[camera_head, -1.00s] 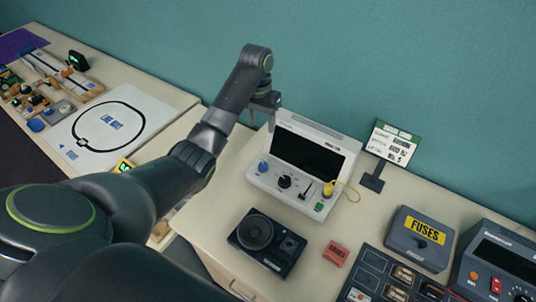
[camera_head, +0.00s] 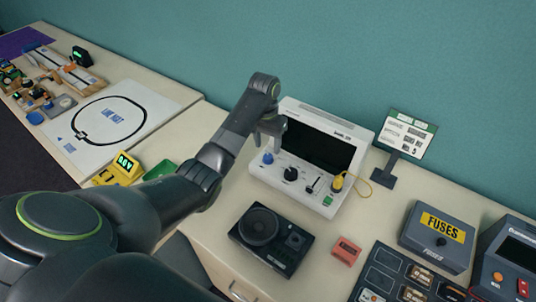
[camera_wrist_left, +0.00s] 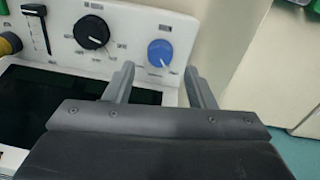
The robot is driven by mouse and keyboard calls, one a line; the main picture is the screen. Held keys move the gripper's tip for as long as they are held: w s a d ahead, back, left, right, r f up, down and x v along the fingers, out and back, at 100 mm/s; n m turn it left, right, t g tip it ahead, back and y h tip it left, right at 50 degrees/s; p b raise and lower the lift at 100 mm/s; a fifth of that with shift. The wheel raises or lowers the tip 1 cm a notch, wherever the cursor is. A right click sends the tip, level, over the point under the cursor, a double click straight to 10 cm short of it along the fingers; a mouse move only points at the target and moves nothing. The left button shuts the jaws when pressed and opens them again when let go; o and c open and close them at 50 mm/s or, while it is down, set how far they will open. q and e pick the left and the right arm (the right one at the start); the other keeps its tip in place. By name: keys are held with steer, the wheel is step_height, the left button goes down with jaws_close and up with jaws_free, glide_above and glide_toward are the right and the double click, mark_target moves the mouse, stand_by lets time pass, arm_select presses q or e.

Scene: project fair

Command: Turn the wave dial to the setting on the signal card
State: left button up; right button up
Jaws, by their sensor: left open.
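A white signal unit (camera_head: 355,140) with a dark screen stands on the bench. Its front panel has a blue knob (camera_head: 267,158), a black pointer dial (camera_head: 291,174) and a slider (camera_head: 312,186). Which knob is the wave dial I cannot read. My left gripper (camera_head: 268,138) is open just above the blue knob. In the left wrist view, the blue knob (camera_wrist_left: 160,51) shows beyond the gap between the open fingers (camera_wrist_left: 160,72), apart from them; the black dial (camera_wrist_left: 91,32) is to the left. The signal card (camera_head: 409,134) stands behind right, its print too small to read surely.
A yellow plug with a cord (camera_head: 338,182) is on the unit's panel. A black speaker box (camera_head: 271,240), a small red block (camera_head: 346,250) and a grey FUSES box (camera_head: 438,235) stand nearby. A line mat (camera_head: 150,105) lies left.

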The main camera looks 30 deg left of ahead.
mark_target(268, 155)
arm_select(q)
steer(key=shift+d+f, duration=0.1)
steer(key=shift+f, duration=1.95)
arm_select(e)
steer(key=shift+s+r, duration=0.35)
steer(key=shift+s, duration=0.05)
arm_select(q)
steer(key=shift+c, duration=0.3)
steer(key=c, duration=0.9)
steer(key=shift+p, duration=0.3)
arm_select(e)
steer(key=shift+w, duration=0.15)
